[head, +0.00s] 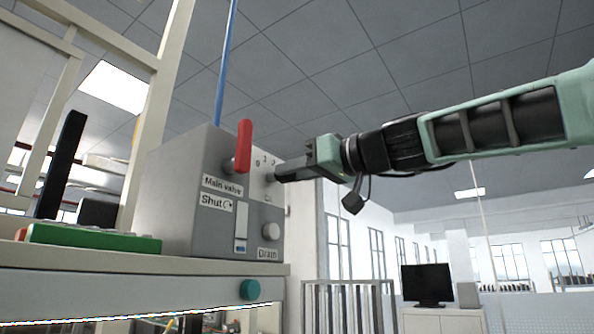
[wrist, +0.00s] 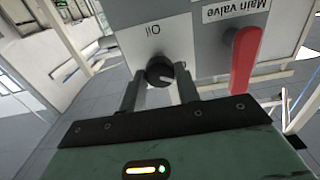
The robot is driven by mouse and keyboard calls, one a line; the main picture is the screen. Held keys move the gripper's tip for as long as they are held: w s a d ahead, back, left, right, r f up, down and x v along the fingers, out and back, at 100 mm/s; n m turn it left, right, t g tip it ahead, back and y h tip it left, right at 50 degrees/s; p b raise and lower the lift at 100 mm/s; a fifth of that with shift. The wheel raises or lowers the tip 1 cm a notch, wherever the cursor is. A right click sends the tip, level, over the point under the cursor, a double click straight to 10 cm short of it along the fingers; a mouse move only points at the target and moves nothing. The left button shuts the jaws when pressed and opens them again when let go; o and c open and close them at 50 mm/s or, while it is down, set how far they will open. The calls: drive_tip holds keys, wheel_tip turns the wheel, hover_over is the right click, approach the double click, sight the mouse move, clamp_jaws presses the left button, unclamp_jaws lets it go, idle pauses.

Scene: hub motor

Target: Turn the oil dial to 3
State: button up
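The oil dial (wrist: 160,70) is a small round black knob with a white mark, on a light plate labelled "Oil" on the grey valve box (head: 180,205). In the wrist view the white mark points to the right. My gripper (wrist: 160,75) has one dark finger on each side of the dial, and both fingertips appear to touch it. In the head view my gripper (head: 277,178) reaches the plate from the right. Small digits show above the fingertips there, but the fingers hide the dial and part of the scale.
A red main valve handle (head: 243,147) stands upright close to the dial; it also shows in the wrist view (wrist: 243,62). Below are a grey drain knob (head: 270,231) and a switch (head: 241,235). A blue pipe (head: 226,65) rises behind. Space right of the box is open.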

drive_tip(key=shift+m, duration=0.3)
drive_tip(key=m, duration=2.3)
drive_tip(key=shift+p, duration=0.3)
drive_tip(key=shift+m, duration=0.3)
drive_tip(key=o, duration=1)
drive_tip(key=b+v, duration=0.6)
drive_tip(key=v, duration=1.1)
drive_tip(key=shift+s+d+f, duration=0.1)
drive_tip(key=shift+s+d, duration=0.1)
